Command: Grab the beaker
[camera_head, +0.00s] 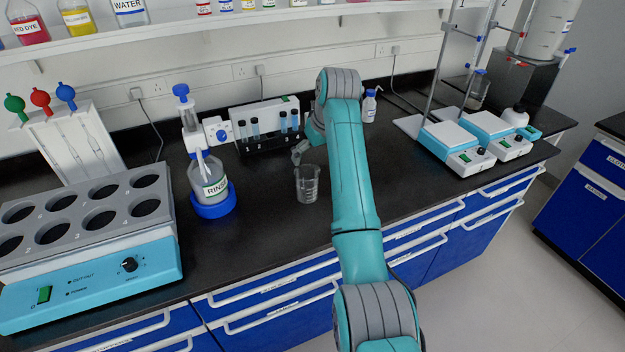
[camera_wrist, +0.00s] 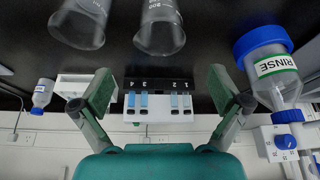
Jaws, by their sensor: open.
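A clear glass beaker (camera_head: 307,185) stands upright on the black bench, just left of my arm in the head view. The wrist view is upside down and shows two clear glass vessels: one with markings (camera_wrist: 160,25) at the top middle and another (camera_wrist: 78,22) at the top left. The second one does not show in the head view, where my arm may hide it. My gripper (camera_wrist: 162,88) is open, with its two fingers wide apart and nothing held. In the head view it is mostly hidden behind my arm; a grey finger (camera_head: 299,152) shows behind the beaker.
A rinse bottle (camera_head: 209,180) in a blue base stands left of the beaker. A black tube rack (camera_head: 270,143) is behind it. A heating block (camera_head: 95,255) fills the left front, and hotplates (camera_head: 455,140) stand at right. Bare bench lies in front of the beaker.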

